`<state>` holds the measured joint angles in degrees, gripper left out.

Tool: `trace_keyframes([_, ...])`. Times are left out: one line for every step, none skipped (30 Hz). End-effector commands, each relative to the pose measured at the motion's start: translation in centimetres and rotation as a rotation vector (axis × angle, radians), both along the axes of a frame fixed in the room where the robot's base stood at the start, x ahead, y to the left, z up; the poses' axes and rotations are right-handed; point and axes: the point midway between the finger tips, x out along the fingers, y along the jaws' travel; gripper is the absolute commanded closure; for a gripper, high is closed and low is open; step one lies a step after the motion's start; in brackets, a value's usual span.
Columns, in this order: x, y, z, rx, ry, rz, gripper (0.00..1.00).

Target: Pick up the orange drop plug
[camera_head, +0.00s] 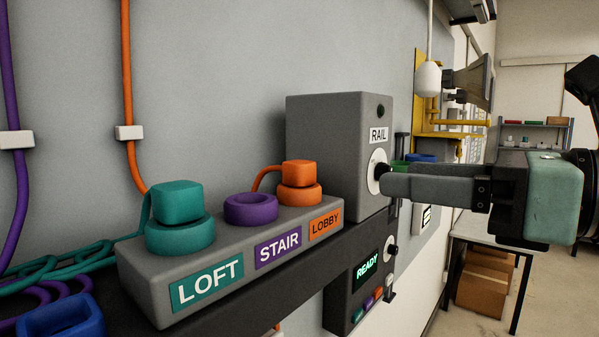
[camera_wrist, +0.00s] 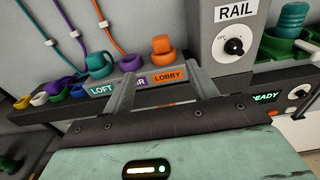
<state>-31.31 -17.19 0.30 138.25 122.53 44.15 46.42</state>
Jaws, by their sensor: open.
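The orange drop plug (camera_head: 298,173) is a rounded block seated in an orange ring (camera_head: 300,196) above the LOBBY label on a grey ledge block (camera_head: 215,262). An orange cord runs from it up the wall. The plug also shows in the wrist view (camera_wrist: 161,44), ahead of my fingers and roughly centred between them. My gripper (camera_head: 384,182) is open and empty. In the head view it is to the right of the plug, its fingers overlapping the front of the RAIL box. In the wrist view its fingertips (camera_wrist: 159,70) are spread apart, short of the plug.
A teal plug (camera_head: 177,202) sits in the LOFT ring at the left. The purple STAIR ring (camera_head: 251,209) between them is empty. The grey RAIL box (camera_head: 322,148) with a knob stands close right of the orange plug. A READY panel (camera_head: 362,280) hangs below.

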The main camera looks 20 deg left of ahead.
Motion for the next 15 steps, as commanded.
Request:
trace_keyframes([0.1,0.2,-0.4,0.004,0.002,0.001,0.42])
trace_keyframes([0.1,0.3,-0.6,0.004,0.002,0.002,0.42])
trace_keyframes([0.2,0.5,-0.8,0.003,0.001,0.002,0.42])
trace_keyframes([0.2,0.6,-0.9,0.002,0.002,0.004,0.42])
trace_keyframes([0.3,0.8,-0.9,0.001,0.0,0.006,0.42])
trace_keyframes([0.4,1.0,-1.0,0.0,0.001,0.006,0.42])
trace_keyframes([0.4,1.1,-1.0,0.0,-0.001,0.007,0.42])
trace_keyframes([0.4,1.2,-1.0,0.0,0.0,0.007,0.42])
trace_keyframes([0.5,1.4,-1.0,-0.001,0.0,0.006,0.42])
trace_keyframes([0.6,1.5,-1.0,-0.001,0.0,0.006,0.42])
trace_keyframes([0.6,1.6,-1.0,0.0,-0.001,0.006,0.42])
trace_keyframes([0.7,1.8,-1.0,0.001,-0.001,0.004,0.42])
trace_keyframes([0.7,1.9,-1.0,-0.001,-0.002,0.003,0.42])
trace_keyframes([0.8,2.0,-0.9,0.002,-0.002,0.002,0.42])
trace_keyframes([0.9,2.1,-0.9,0.002,-0.003,0.0,0.42])
